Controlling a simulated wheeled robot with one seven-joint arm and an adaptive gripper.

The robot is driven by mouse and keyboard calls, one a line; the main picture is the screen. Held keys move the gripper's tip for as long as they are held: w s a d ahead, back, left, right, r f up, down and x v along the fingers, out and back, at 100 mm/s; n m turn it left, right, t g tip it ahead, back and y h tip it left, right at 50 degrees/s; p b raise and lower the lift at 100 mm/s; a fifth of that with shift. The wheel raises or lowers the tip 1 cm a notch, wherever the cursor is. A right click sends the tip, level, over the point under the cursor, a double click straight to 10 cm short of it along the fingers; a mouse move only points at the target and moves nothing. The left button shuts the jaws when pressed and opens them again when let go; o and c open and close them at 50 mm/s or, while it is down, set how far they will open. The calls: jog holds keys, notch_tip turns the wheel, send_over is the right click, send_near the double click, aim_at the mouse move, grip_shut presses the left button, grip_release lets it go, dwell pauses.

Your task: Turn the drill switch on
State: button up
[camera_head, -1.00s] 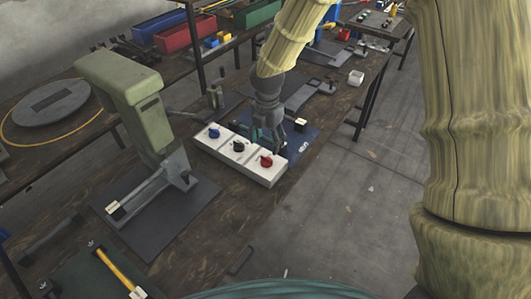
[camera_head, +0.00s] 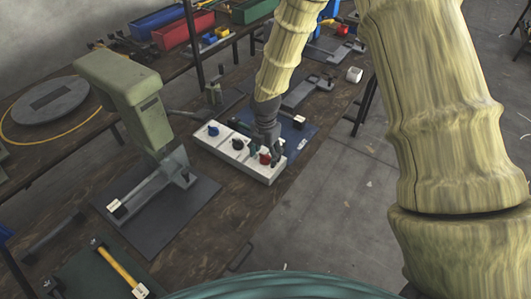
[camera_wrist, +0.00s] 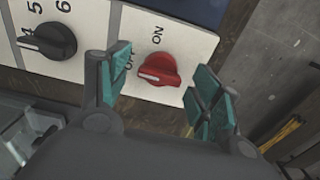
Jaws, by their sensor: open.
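The red switch (camera_wrist: 160,69) is a round knob with a raised grip and a pale pointer line, on a white panel (camera_wrist: 195,45) marked OFF and ON. Its pointer line lies toward the left, on the OFF side. My gripper (camera_wrist: 163,76) is open, with one teal-padded finger to the left of the red knob and the other to its right. No contact with the knob is visible. In the head view, my gripper (camera_head: 265,150) is over the red end of the white switch box (camera_head: 262,174) and partly covers the red knob (camera_head: 264,158).
A black numbered knob (camera_wrist: 48,41) is left of the red one. A blue knob (camera_head: 213,131) is at the box's far left end. A green press (camera_head: 130,95) stands left of the box. A blue mat (camera_head: 305,130) lies behind it. The table edge is close on the right.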

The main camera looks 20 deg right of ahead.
jog(key=c, duration=1)
jog(key=shift+m, duration=0.3)
jog(key=m, duration=0.6)
jog(key=shift+p, duration=0.3)
jog(key=m, duration=0.3)
jog(key=shift+m, duration=0.4)
jog(key=shift+w+m, duration=0.1)
jog(key=shift+m, duration=1.6)
jog(key=shift+r, duration=0.1)
jog(key=o, duration=1)
